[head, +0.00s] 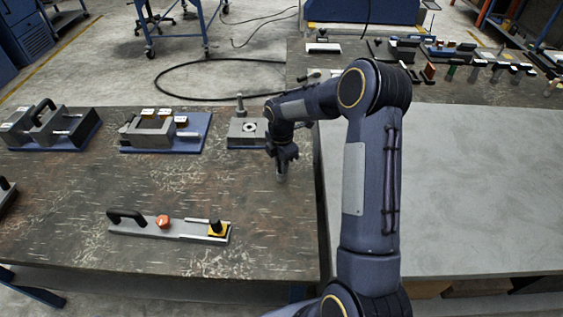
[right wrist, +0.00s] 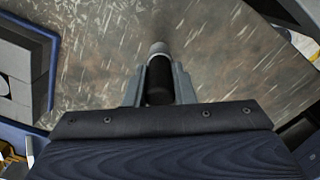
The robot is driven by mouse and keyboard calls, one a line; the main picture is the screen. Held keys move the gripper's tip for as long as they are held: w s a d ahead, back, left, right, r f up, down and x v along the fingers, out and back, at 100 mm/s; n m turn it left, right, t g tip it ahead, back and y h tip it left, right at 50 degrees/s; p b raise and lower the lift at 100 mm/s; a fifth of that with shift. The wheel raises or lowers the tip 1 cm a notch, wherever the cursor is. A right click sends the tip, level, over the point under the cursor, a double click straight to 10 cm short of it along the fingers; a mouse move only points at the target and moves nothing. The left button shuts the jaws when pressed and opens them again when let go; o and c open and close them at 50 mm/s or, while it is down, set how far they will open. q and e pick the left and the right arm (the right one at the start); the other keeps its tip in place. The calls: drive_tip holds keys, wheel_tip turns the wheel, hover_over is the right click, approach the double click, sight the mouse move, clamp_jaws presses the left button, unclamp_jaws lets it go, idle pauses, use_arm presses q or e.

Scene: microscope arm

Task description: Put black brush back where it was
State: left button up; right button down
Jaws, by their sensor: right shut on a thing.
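My right gripper (head: 284,157) hangs over the dark worn table, near its right edge, in front of a small grey fixture. In the right wrist view its two fingers are shut on a dark cylinder with a pale grey end, which I take to be the black brush (right wrist: 158,82). The brush lies between the fingers, with its pale end past the fingertips towards the table. In the head view the brush is too small and covered to make out well. My left gripper is in no view.
The fixture (head: 248,131) with an upright pin stands just behind the gripper. Two blue-based fixtures stand left of it. A grey bar (head: 170,228) with a black handle and orange knob lies in front. Several tools (head: 478,64) line the back right table. The pale grey tabletop (head: 480,170) is clear.

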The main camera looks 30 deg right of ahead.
drive_tip(key=c, duration=1.2)
unclamp_jaws()
drive_tip(key=shift+r, duration=0.1)
wheel_tip(320, 180, up, 12)
drive_tip(key=shift+f+b, duration=0.1)
drive_tip(key=shift+b, duration=0.65)
drive_tip(key=s+a+r+m+t, duration=0.2)
drive_tip(key=s+r+m, duration=0.35)
drive_tip(key=s, duration=0.25)
drive_tip(key=s+a+m+t+y, duration=0.1)
drive_tip(key=s+a+m+y, duration=0.1)
drive_tip(key=s+a+m, duration=0.2)
drive_tip(key=s+a+m+t+y, duration=0.1)
drive_tip(key=s+a+m, duration=0.4)
drive_tip(key=s+m, duration=0.5)
drive_tip(key=s+t, duration=0.1)
drive_tip(key=s, duration=0.6)
drive_tip(key=shift+a+f+m+t+y, duration=0.3)
drive_tip(key=shift+m+y, duration=0.05)
drive_tip(key=shift+y, duration=0.05)
